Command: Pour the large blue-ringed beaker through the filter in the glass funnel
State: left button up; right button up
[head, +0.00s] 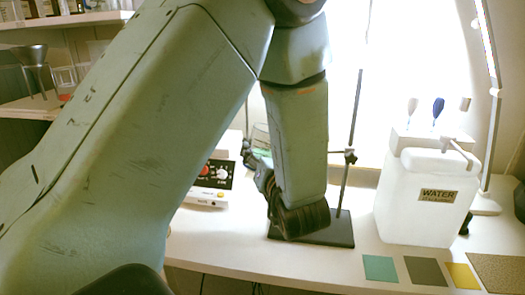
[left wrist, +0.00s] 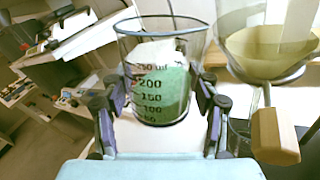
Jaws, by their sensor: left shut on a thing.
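My left gripper (left wrist: 161,92) is shut on a clear glass beaker (left wrist: 158,52) with black volume marks, seen in the left wrist view. In the head view my left arm hides the funnel, and only a sliver of the beaker (head: 260,134) shows beside the gripper. My right gripper is not in view.
A retort stand (head: 335,232) has its rod behind my left arm. A wooden handle (left wrist: 274,137) is below the funnel. A white water container (head: 412,215) is to the right, a device with knobs (head: 213,176) to the left. Coloured mats (head: 425,271) lie at the front right.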

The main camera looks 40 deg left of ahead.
pick_arm(q)
jog(key=shift+w+r+m+p, duration=0.15)
jog(key=shift+m+p, duration=0.15)
jog(key=shift+p, duration=0.2)
jog(key=shift+m, duration=0.8)
jog(key=shift+w+d+r+p, duration=0.2)
jog(key=shift+r+p, duration=1.15)
jog(key=shift+p, duration=0.55)
jog(key=shift+w+d+r+p, duration=0.1)
jog(key=shift+w+r+p, duration=0.1)
jog(key=shift+r+p, duration=1.4)
jog(key=shift+w+d+r+m+p, duration=0.1)
jog(key=shift+w+r+m+p, duration=0.25)
jog(key=shift+p, duration=0.95)
jog(key=shift+w+d+r+m+p, duration=0.15)
jog(key=shift+r+m+p, duration=0.3)
jog(key=shift+p, duration=0.85)
jog(key=shift+w+f+m+g+p, duration=0.1)
jog(key=shift+m+g+p, duration=0.3)
jog(key=shift+m+p, duration=0.5)
jog(key=shift+f+m+p, duration=0.25)
jog(key=shift+m+p, duration=0.35)
jog(key=shift+p, duration=0.45)
jog(key=shift+r+m+g+p, duration=0.45)
jog(key=shift+m+p, duration=0.35)
jog(key=shift+p, duration=0.55)
